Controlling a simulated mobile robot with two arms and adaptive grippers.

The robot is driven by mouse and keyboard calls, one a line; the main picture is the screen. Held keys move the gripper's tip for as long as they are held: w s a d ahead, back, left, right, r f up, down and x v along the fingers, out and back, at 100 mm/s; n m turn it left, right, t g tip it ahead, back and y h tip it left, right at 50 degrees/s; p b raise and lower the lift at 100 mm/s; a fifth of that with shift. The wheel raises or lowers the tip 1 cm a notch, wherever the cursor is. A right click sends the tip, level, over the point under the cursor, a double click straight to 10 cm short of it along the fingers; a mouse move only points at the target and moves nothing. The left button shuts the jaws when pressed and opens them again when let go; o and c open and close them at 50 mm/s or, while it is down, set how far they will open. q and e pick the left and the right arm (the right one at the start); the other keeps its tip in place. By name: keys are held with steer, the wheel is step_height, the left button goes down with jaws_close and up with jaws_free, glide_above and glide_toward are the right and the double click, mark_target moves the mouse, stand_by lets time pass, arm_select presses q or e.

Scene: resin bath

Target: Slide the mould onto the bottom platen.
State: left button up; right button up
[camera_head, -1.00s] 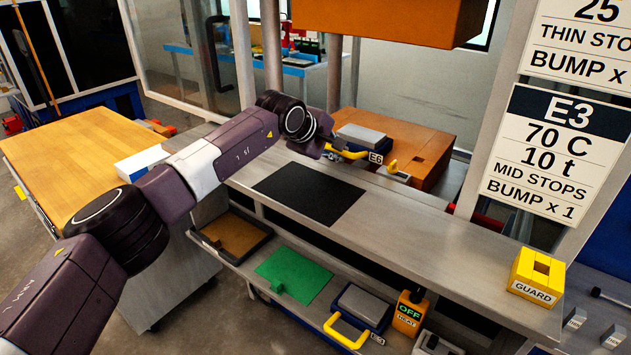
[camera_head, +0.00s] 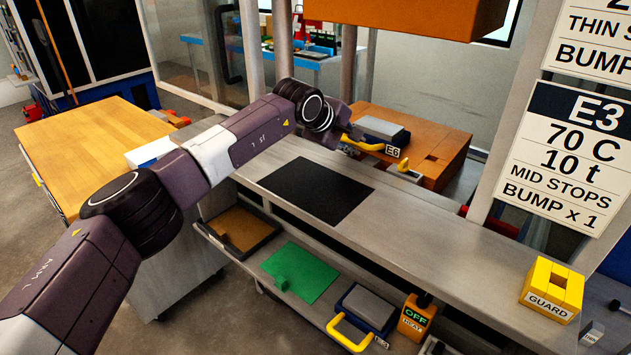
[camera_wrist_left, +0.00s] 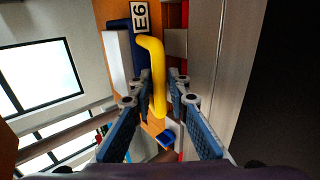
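The mould labelled E6 (camera_head: 383,130) has a grey top, a dark blue body and a yellow handle. It lies flat at the left part of the orange bottom platen (camera_head: 447,148); how its underside rests is hidden. My left gripper (camera_head: 350,139) is at the yellow handle, and its fingers are hard to make out in the head view. In the left wrist view the handle (camera_wrist_left: 156,78) stands between the two fingers (camera_wrist_left: 160,98), with a visible gap on the right side, so the gripper looks open around it. My right gripper is in neither view.
An orange upper block (camera_head: 405,15) hangs above the platen between posts. A black mat (camera_head: 318,190) lies on the grey bench in front. A yellow GUARD block (camera_head: 552,288) stands at the right. A second mould with a yellow handle (camera_head: 347,333) sits on the lower shelf.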

arm_select(q)
steer(key=o, duration=0.3)
steer(key=shift+b+v, duration=0.55)
steer(key=shift+v, duration=3.5)
steer(key=shift+r, duration=0.1)
